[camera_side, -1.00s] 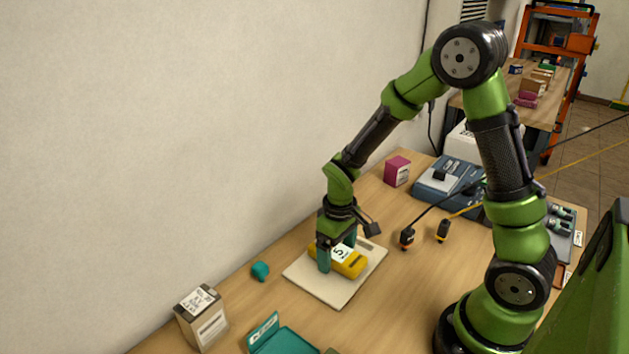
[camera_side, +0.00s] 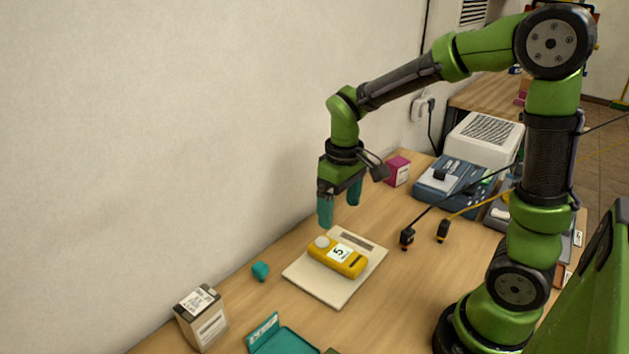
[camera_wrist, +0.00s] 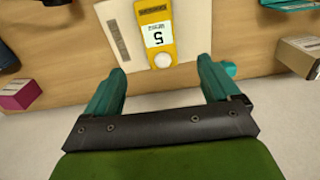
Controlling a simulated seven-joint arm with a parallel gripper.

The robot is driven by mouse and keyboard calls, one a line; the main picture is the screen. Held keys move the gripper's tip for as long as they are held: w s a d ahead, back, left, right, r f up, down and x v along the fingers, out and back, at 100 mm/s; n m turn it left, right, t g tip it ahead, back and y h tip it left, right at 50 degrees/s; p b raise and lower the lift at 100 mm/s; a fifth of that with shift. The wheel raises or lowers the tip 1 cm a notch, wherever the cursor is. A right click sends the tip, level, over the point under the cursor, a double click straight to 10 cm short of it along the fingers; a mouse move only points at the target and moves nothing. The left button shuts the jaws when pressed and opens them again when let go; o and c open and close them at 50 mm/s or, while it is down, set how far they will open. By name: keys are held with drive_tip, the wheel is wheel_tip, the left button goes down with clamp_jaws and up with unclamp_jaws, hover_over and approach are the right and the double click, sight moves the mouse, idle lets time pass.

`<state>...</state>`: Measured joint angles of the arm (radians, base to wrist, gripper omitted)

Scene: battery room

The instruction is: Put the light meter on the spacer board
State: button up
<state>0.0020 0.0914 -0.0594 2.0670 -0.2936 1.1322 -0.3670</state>
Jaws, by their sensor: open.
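The yellow light meter (camera_side: 338,258), with a white label marked 5 and a pale round dome at one end, lies flat on the cream spacer board (camera_side: 336,292). The wrist view shows the light meter (camera_wrist: 155,30) on the spacer board (camera_wrist: 195,30) too. My gripper (camera_side: 340,215) is open and empty, above and behind the meter, clear of it. In the wrist view its two teal fingers (camera_wrist: 160,82) are spread apart with nothing between them.
A magenta box (camera_side: 397,171), a blue device (camera_side: 450,184) and black-and-orange plugs (camera_side: 407,238) stand right. The wall runs close along the table's back.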

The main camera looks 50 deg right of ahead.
drive_tip(key=s+a+r+m+t+y, duration=0.2)
drive_tip(key=s+a+r+m+t, duration=0.1)
drive_tip(key=s+a+r+t, duration=0.2)
drive_tip(key=s+r+t, duration=0.2)
drive_tip(key=s+r, duration=0.2)
drive_tip(key=r, duration=0.1)
drive_tip(key=shift+s+m, duration=0.35)
drive_tip(key=shift+m, duration=0.05)
